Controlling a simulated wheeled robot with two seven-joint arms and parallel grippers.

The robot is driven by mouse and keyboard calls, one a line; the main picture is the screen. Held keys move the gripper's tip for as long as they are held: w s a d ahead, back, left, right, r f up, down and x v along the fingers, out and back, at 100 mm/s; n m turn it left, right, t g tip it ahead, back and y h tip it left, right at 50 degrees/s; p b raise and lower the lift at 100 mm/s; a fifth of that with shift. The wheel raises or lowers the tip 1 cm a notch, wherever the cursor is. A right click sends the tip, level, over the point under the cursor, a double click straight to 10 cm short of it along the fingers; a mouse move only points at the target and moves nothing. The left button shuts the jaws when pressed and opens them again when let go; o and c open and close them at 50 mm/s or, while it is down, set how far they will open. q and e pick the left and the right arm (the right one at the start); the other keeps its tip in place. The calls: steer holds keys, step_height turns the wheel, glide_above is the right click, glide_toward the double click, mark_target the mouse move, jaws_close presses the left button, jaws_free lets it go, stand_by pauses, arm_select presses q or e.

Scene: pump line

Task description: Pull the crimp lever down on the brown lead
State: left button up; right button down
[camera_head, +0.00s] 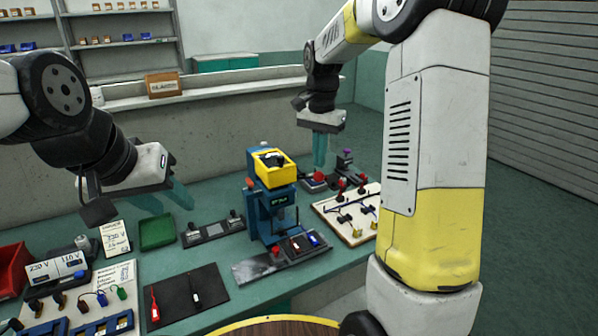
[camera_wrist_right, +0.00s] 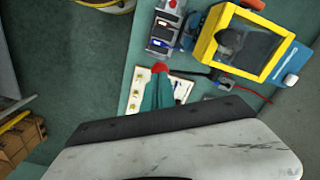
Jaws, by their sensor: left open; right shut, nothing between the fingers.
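A blue press (camera_head: 268,215) with a yellow-framed head (camera_head: 272,168) stands mid-bench; the yellow head is at the upper right of the right wrist view (camera_wrist_right: 208,45). Red-topped parts (camera_head: 341,186) stand on a pale board (camera_head: 328,216) right of it; I cannot tell which part is the crimp lever. My right gripper (camera_head: 320,165) is shut and empty, behind and right of the press. In the right wrist view its fingertips (camera_wrist_right: 160,72) overlap a red knob; contact is unclear. My left gripper (camera_head: 168,205) is open and empty above the bench at left. I cannot pick out the brown lead for certain.
A strip with red and blue parts (camera_head: 255,268) lies before the press. A green tray (camera_head: 157,232), a black mat (camera_head: 180,296) with red and white tools, and a card with coloured leads (camera_head: 118,275) fill the left. A low wall stands behind the bench.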

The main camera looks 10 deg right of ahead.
mark_target(322, 178)
steer(key=shift+f, duration=0.2)
stand_by(0.5)
steer(key=shift+f, duration=0.85)
steer(key=shift+s+d+f, duration=0.1)
steer(key=shift+s+f, duration=0.1)
steer(key=shift+f, duration=0.25)
steer(key=shift+s+d+f, duration=0.1)
steer(key=shift+s+f, duration=0.1)
steer(key=shift+f, duration=0.2)
steer(key=shift+s+f, duration=0.15)
steer(key=shift+f, duration=0.25)
steer(key=shift+s+f, duration=0.2)
steer(key=shift+f, duration=0.35)
